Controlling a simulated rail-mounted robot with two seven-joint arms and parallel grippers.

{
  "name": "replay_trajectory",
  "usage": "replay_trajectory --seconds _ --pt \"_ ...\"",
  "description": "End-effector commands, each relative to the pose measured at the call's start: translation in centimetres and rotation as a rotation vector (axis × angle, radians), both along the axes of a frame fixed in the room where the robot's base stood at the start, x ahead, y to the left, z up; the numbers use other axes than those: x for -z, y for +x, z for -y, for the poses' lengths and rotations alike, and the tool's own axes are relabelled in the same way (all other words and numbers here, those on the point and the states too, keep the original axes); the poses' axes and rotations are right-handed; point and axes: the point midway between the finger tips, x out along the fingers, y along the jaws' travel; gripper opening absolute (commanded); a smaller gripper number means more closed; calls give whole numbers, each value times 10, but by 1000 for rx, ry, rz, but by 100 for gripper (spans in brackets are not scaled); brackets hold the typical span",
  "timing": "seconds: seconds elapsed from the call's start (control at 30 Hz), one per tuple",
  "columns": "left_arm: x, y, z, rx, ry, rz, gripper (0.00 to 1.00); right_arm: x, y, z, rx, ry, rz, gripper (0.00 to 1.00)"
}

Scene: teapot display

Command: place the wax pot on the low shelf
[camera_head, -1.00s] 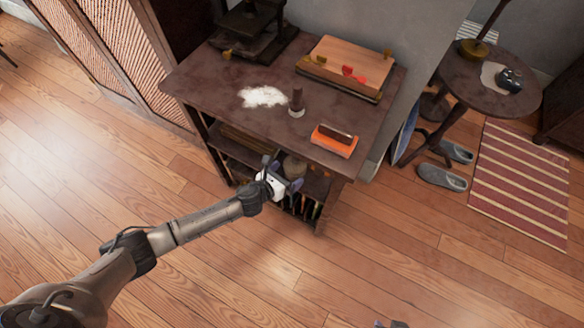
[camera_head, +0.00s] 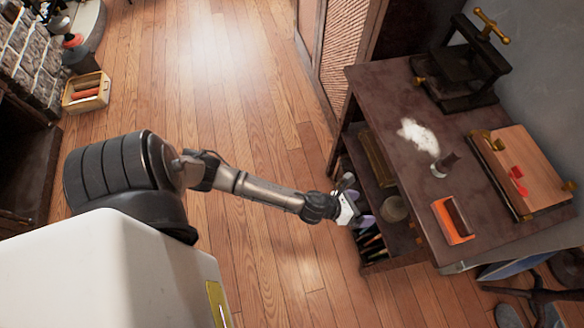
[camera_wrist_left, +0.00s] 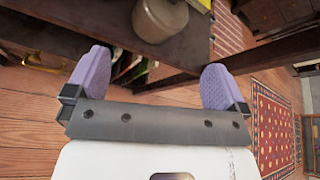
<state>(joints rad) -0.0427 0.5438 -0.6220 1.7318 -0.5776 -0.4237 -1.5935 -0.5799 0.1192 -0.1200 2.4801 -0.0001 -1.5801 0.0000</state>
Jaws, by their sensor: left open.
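The wax pot, which I take to be the round beige lidded pot (camera_head: 393,208), stands on a shelf under the top of the dark workbench (camera_head: 395,95). It also shows in the left wrist view (camera_wrist_left: 160,18), cut off by the top edge. My left gripper (camera_head: 364,215) is at the open front of the bench, just left of the pot in the head view. Its purple fingers are spread wide in the left wrist view (camera_wrist_left: 156,80), with nothing between them. The pot is beyond the fingertips, apart from them. My right gripper is not in view.
Upright thin items (camera_head: 372,242) fill the compartment below the pot. On the bench top are a press (camera_head: 465,65), white powder (camera_head: 419,136), a dark stamp-like piece (camera_head: 445,164), an orange box (camera_head: 452,221) and a wooden board (camera_head: 525,165).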

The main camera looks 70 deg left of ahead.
Motion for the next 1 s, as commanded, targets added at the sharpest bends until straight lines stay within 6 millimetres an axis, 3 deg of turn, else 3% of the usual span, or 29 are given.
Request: replay_trajectory --seconds 0.1,0.3,0.5,0.7,1.0 --pt "-15 -27 8 -319 -385 -147 100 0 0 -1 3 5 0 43" --pt "-36 -95 -2 -979 -1060 -407 100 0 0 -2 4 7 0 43" --pt "-54 -168 -10 -1564 -1507 -554 100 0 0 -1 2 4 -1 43" --pt "-70 -216 -13 -1939 -1706 -588 100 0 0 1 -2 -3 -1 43" --pt "-76 -232 -14 -2071 -1762 -585 100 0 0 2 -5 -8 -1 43"
